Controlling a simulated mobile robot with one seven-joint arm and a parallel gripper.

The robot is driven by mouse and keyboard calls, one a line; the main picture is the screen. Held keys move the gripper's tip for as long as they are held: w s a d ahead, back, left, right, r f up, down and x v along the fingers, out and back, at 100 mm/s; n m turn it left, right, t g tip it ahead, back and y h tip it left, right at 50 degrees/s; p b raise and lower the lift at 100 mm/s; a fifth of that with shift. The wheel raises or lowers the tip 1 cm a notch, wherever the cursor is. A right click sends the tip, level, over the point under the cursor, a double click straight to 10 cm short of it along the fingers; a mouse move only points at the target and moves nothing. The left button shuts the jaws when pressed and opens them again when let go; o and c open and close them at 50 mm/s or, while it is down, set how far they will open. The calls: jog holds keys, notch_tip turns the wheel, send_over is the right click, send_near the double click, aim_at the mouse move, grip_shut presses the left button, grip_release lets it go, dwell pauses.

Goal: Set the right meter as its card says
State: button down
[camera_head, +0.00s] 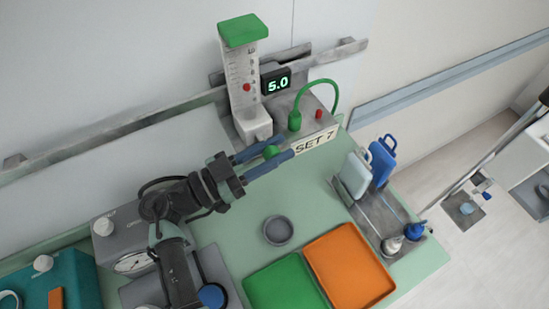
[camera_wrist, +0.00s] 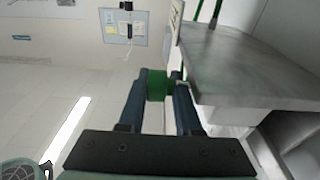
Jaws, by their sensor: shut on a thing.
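The meter (camera_head: 240,98) is an upright clear tube with a green cap, a marked scale and a small red ball in it. Its dark display (camera_head: 277,85) reads 5.0 in green digits. The card (camera_head: 316,141) at its base reads "SET 7". A green knob (camera_head: 271,152) sticks out from the front of the base, left of the card. My gripper (camera_head: 281,148) is shut on this knob, one finger on each side. The wrist view also shows the green knob (camera_wrist: 158,85) between the fingertips. No other meter shows in the head view.
A green hose (camera_head: 334,92) curves over the meter base near a red button. Blue and pale bottle-like items stand in a rack (camera_head: 375,222) at right. A grey bowl (camera_head: 278,230), a green tray (camera_head: 282,285) and an orange tray (camera_head: 348,267) lie in front. Grey equipment stands at left.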

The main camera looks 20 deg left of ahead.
jog(key=shift+s+d+f+t+b, duration=0.15)
jog(key=shift+f+t+b, duration=0.3)
jog(key=shift+b, duration=0.6)
jog(key=shift+r+h+b, duration=0.3)
jog(key=shift+b, duration=0.1)
jog(key=c, duration=0.9)
grip_release()
jog(key=shift+o, duration=0.9)
jog(key=shift+d+r, duration=0.1)
jog(key=shift+r, duration=0.1)
jog(key=shift+s+a+f, duration=0.15)
jog(key=shift+a+f, duration=0.05)
jog(key=shift+a, duration=0.1)
jog(key=b+v, duration=0.3)
jog(key=v, duration=0.4)
